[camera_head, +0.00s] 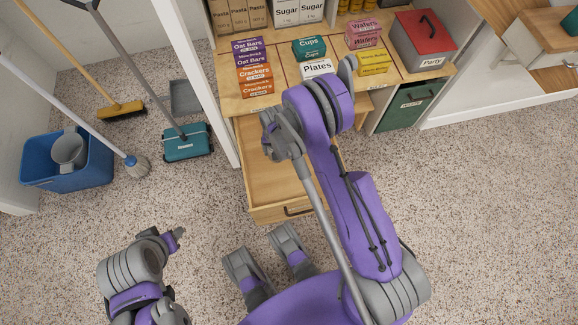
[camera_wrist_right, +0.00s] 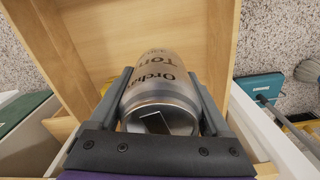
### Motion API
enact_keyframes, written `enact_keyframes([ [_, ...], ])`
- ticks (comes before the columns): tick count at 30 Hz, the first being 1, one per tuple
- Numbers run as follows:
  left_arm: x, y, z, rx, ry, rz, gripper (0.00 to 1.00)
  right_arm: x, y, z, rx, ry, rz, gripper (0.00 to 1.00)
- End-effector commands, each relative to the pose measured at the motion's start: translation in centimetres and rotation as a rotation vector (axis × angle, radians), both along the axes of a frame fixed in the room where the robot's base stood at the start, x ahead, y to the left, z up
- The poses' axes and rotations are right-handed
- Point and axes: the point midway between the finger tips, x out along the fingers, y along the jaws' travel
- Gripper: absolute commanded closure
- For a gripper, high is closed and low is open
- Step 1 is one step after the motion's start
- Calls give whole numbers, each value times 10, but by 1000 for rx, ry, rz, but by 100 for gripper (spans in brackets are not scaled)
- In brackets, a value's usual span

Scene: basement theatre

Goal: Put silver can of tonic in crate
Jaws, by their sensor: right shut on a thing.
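The silver can of tonic (camera_wrist_right: 160,85) shows in the right wrist view, lying between my right fingers with its end towards the camera. My right gripper (camera_wrist_right: 160,100) is shut on it, over the bare wood of an open drawer (camera_wrist_right: 205,30). In the head view my right arm reaches up to this drawer (camera_head: 262,185) and hides the can. My left gripper (camera_head: 174,240) is low at the left, away from the shelf; its fingers are too small to judge. I cannot tell which container is the crate; a dark green bin (camera_head: 408,108) stands at the right under the shelf.
The shelf holds oat bars (camera_head: 250,52), crackers (camera_head: 256,82), cups (camera_head: 309,48), plates (camera_head: 318,68), wafers (camera_head: 365,38) and a red box (camera_head: 425,38). The speckled floor at the right is clear.

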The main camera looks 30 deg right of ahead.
Motion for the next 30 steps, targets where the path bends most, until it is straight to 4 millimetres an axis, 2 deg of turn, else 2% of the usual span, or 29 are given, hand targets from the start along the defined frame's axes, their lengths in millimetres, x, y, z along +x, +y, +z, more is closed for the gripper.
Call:
enact_keyframes([
  [1,3,0,-28,0,10,0,50,4,-1,-33,0,4,-36,100],
  [3,5,0,-46,0,15,0,50,8,-2,-55,-1,4,-85,100],
  [6,7,0,-65,0,21,0,50,14,-4,-78,-1,1,-143,100],
  [9,9,0,-76,0,23,0,50,19,-4,-91,-1,-1,-184,100],
  [14,10,0,-83,0,24,0,50,22,-5,-105,-1,-3,-212,100],
  [21,12,0,-93,0,25,0,50,22,-5,-148,-1,-4,-214,100],
  [30,13,0,-98,0,25,0,50,22,-5,-175,-1,-4,-213,100],
])
